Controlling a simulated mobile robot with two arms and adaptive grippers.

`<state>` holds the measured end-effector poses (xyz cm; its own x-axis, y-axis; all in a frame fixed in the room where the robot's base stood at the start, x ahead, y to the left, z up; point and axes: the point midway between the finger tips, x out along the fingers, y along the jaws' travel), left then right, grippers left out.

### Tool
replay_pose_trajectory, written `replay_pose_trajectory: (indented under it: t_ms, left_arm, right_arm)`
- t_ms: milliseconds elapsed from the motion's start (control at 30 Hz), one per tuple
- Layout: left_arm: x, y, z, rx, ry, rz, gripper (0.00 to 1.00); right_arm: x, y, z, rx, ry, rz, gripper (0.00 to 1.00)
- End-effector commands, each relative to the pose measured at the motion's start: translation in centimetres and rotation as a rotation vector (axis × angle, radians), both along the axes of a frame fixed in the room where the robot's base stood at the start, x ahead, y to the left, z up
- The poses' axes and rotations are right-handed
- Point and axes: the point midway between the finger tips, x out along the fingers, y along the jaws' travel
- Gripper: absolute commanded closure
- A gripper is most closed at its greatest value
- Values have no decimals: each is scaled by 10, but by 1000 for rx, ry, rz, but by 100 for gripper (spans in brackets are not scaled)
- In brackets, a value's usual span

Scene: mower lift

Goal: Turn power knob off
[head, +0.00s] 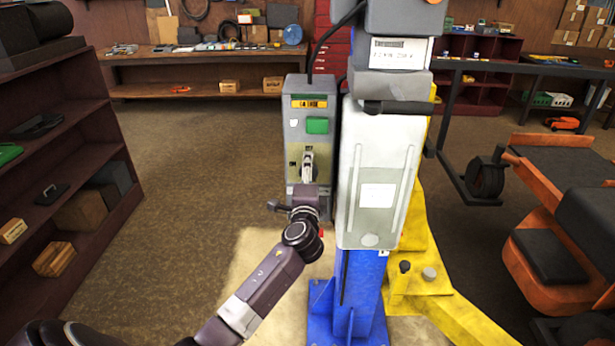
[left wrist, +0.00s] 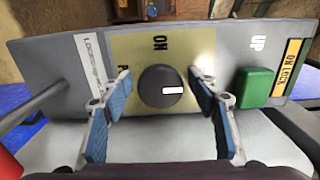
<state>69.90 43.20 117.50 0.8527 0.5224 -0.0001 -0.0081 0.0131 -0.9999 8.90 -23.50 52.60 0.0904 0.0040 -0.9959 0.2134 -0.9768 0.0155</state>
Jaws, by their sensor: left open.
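The grey control box (head: 311,100) stands left of the white housing on the blue post. In the left wrist view, its round dark power knob (left wrist: 160,87) sits on a yellow plate (left wrist: 140,48), with its white mark towards the right of the picture. "ON" is printed above the knob; a label to its left is partly hidden by a finger. My left gripper (left wrist: 155,82) is open, its blue-padded fingers on either side of the knob with gaps showing. In the head view my left gripper (head: 307,166) is at the plate and covers the knob. My right gripper is not in view.
A green button (left wrist: 255,87) marked "UP" lies right of the knob, near the right finger. The lift's yellow leg (head: 425,290) and an orange mower (head: 560,210) stand to the right. A dark shelf (head: 75,150) is at the left. The floor between is clear.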

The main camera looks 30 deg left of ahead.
Motion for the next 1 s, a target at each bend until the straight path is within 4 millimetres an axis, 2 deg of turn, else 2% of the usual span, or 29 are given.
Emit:
replay_pose_trajectory:
  t_ms: [167, 600, 800, 1000]
  left_arm:
    - [-14, -9, -2, -1, 2, -1, 46]
    - [-85, -53, -2, -2, 3, -1, 46]
    - [-100, -62, -1, 0, 2, 0, 46]
    - [-102, -63, -1, 1, 3, 0, 46]
  right_arm:
    - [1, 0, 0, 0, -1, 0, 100]
    - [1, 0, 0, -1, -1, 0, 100]
    - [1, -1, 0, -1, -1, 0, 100]
    - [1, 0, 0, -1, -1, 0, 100]
